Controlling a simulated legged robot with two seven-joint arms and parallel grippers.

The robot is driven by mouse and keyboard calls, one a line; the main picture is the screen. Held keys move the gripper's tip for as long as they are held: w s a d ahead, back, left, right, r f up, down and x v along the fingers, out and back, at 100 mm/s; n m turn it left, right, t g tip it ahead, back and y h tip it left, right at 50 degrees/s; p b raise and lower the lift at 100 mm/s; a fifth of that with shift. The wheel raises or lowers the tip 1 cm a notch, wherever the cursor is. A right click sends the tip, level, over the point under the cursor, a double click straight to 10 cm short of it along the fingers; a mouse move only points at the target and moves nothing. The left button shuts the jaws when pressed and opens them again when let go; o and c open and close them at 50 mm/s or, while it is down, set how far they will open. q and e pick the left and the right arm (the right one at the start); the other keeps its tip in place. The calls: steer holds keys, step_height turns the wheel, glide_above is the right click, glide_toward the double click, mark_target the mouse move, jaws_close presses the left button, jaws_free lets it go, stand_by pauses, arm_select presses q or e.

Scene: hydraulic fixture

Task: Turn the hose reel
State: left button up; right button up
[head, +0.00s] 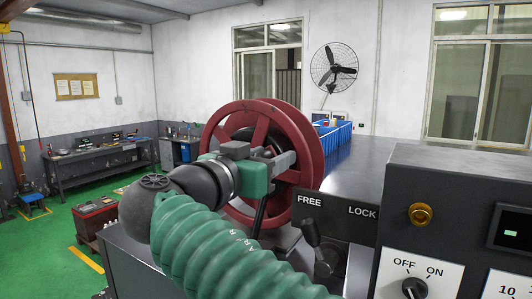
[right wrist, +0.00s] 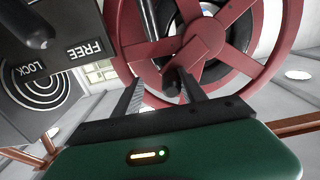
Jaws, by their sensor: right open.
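The hose reel (head: 297,133) is a dark red spoked wheel standing upright on the grey bench. It fills the top of the right wrist view (right wrist: 205,38), with black hose or drum behind its spokes. My right gripper (head: 262,156) is in front of the reel and hides part of its lower middle. In the right wrist view its two dark fingers (right wrist: 158,82) are apart and point at the reel's rim and spokes. A short dark knob (right wrist: 173,84) shows near the right-hand finger; I cannot tell whether it lies between the fingers. My left gripper is not in view.
A lever (head: 311,234) stands by the FREE and LOCK labels, right of my gripper. A control box (head: 455,180) with an OFF/ON knob stands at the right. Blue bins (head: 333,135) are behind the reel. Open green floor (head: 60,245) lies left.

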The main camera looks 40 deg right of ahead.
steer(key=shift+w+a+f, duration=0.1)
steer(key=shift+w+a, duration=0.15)
steer(key=shift+w, duration=0.3)
steer(key=shift+w+a+f, duration=0.1)
steer(key=shift+w+a, duration=0.1)
steer(key=shift+w, duration=0.3)
steer(key=c, duration=0.3)
steer(key=shift+w+a, duration=0.15)
steer(key=shift+c, duration=1.3)
steer(key=shift+s, duration=0.3)
steer(key=shift+c, duration=1.2)
steer(key=shift+s+d, duration=0.25)
steer(key=shift+d, duration=0.05)
jaws_close()
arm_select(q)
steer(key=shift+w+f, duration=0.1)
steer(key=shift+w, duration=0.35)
arm_select(e)
steer(key=shift+w+a+r, duration=0.1)
steer(key=shift+a, duration=0.05)
